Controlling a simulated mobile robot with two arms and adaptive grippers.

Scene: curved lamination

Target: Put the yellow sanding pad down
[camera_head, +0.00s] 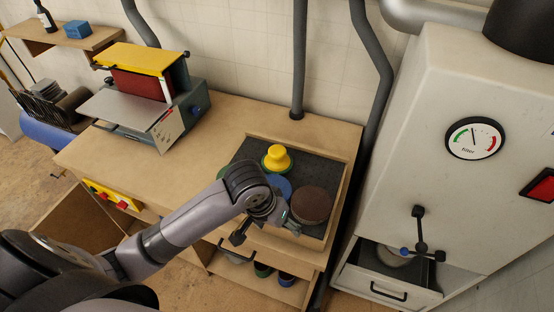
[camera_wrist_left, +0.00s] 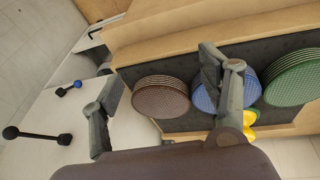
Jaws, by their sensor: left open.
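The yellow sanding pad (camera_head: 277,158) stands upright, knob up, in the dark-lined tray (camera_head: 340,175) on the workbench, near the tray's back. Its underside is hidden. In the left wrist view a little yellow (camera_wrist_left: 250,118) shows behind one finger. My left gripper (camera_head: 266,231) is open, over the tray's front edge, in front of the pad and apart from it. In the left wrist view its fingers (camera_wrist_left: 165,98) are spread, with nothing held between them. My right gripper is not in view.
Stacks of brown (camera_head: 314,205), blue (camera_head: 284,185) and green (camera_wrist_left: 291,78) discs lie in the tray. A yellow-topped sanding machine (camera_head: 140,90) stands at the bench's left. A white filter cabinet (camera_head: 455,190) stands right. The bench between machine and tray is clear.

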